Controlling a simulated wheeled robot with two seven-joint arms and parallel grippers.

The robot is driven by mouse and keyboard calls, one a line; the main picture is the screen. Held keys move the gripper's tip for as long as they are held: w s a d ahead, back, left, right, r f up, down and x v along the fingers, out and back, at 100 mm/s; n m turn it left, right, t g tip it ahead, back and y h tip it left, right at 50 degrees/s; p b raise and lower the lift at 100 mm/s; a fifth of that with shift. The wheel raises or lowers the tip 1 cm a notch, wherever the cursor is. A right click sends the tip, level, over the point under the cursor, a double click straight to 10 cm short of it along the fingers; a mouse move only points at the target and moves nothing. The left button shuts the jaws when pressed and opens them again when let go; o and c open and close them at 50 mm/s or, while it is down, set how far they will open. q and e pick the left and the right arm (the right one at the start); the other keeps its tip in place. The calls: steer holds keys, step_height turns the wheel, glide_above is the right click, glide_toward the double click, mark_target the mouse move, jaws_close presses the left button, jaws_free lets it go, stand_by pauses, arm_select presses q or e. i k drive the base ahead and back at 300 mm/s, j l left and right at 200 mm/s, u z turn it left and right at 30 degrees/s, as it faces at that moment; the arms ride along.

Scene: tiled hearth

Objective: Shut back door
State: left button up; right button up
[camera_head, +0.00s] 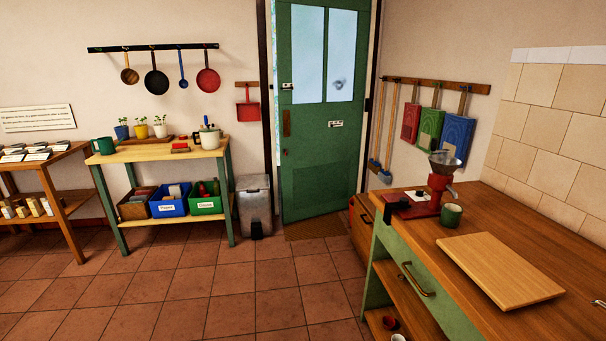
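The green back door (318,150) stands in its frame at the back of the room, with two glazed panes in its upper half. It looks slightly ajar. Its left edge is swung a little into the room, and a narrow pale strip shows between it and the dark frame (266,80). A handle plate (286,123) is on the left side of the door, and a letter slot (336,124) is near its middle. Neither of my grippers is in view.
A doormat (313,227) lies at the door's foot. A grey bin (254,205) stands left of the door. A wooden counter (400,235) fills the right side. The tiled floor (230,290) in front is clear.

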mark_target(322, 45)
steer(key=i+l, duration=0.1)
steer(key=i, duration=2.6)
steer(key=j+u, duration=0.05)
steer(key=j, duration=0.05)
